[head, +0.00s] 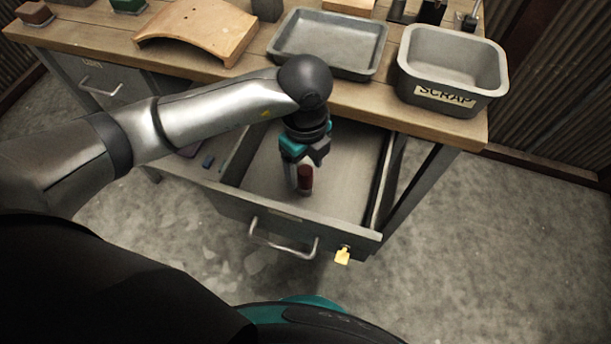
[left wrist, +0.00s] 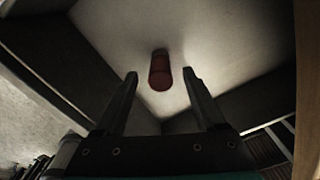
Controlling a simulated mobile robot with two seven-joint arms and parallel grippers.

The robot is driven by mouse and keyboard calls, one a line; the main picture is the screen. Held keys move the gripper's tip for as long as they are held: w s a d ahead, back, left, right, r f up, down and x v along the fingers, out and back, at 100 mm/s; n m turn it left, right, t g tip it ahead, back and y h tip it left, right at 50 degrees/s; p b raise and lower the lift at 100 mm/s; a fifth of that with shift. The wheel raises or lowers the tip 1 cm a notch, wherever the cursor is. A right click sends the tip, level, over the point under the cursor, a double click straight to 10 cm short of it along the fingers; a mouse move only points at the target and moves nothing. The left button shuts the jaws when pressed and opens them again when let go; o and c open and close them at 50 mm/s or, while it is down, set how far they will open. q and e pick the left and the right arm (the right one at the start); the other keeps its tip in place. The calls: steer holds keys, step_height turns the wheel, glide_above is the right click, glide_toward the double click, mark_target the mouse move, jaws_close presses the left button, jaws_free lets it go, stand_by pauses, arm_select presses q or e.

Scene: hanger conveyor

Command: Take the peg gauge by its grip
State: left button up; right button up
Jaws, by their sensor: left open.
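In the left wrist view, the red grip (left wrist: 160,73) shows between the two fingers, with a gap on each side. My left gripper (head: 299,178) reaches down into the drawer and is open around or just above the grip; the exact height is hard to tell. The left gripper's two dark fingers (left wrist: 159,75) also show in the left wrist view. My right gripper is in neither view.
The drawer's walls surround the left gripper, and a yellow key tag (head: 342,256) hangs at its front. The workbench above holds a grey tray (head: 378,68), a scrap bin (head: 425,87) and a curved wooden piece (head: 196,27).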

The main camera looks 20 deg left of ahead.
arm_select(q)
step_height(320, 180, down, 3)
steer(key=shift+f+b, duration=0.1)
steer(key=shift+b, duration=0.25)
jaws_close()
stand_by(0.3)
